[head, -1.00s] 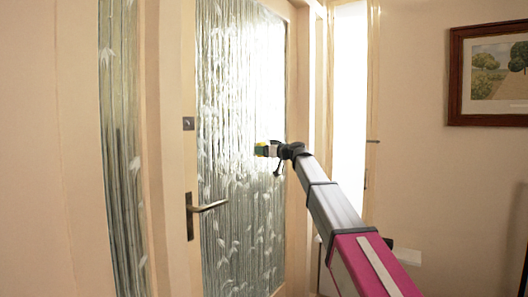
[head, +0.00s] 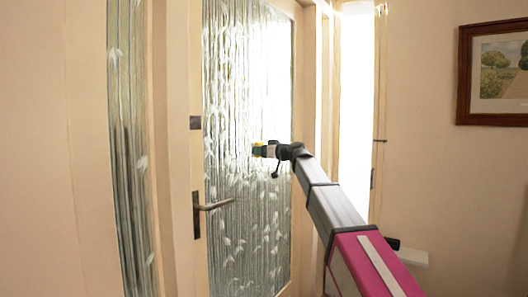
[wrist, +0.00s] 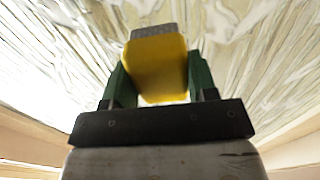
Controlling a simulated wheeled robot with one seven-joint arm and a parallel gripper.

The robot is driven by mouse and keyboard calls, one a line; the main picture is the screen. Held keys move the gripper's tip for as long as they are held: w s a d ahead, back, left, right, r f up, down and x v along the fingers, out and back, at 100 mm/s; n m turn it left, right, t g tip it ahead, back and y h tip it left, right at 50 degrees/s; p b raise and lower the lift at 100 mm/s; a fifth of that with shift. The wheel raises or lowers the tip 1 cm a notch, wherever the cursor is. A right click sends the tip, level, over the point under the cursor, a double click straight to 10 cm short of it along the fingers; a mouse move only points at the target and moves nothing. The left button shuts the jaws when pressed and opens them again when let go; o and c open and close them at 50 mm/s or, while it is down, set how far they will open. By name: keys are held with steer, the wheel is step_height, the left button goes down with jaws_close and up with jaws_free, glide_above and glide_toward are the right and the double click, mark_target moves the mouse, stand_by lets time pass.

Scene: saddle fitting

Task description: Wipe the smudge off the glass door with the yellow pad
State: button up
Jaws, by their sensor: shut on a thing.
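My gripper (head: 258,150) is in front of the glass door (head: 232,205), about mid-height on the pane. It is shut on the yellow pad (wrist: 157,72), which sits between two green fingers in the wrist view. A grey layer shows on the pad's far side, toward the glass. I cannot tell whether the pad touches the glass. The glass is ribbed with pale leaf shapes and bright glare at the upper right. I cannot make out the smudge among these patterns.
A door handle (head: 213,205) juts out left of the pane, with a lock plate (head: 195,122) above it. A narrow glass side panel (head: 130,150) is at the left. A framed picture (head: 493,75) hangs on the right wall. A bright narrow window (head: 356,110) stands behind my arm.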

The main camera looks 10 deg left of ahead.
mark_target(248, 150)
steer(key=shift+s+a, duration=0.25)
steer(key=shift+s, duration=0.35)
steer(key=shift+s+a, duration=0.3)
steer(key=shift+s, duration=0.35)
steer(key=shift+s+a, duration=0.25)
steer(key=shift+s, duration=0.35)
steer(key=v, duration=0.6)
steer(key=shift+d, duration=0.15)
steer(key=shift+v, duration=1.4)
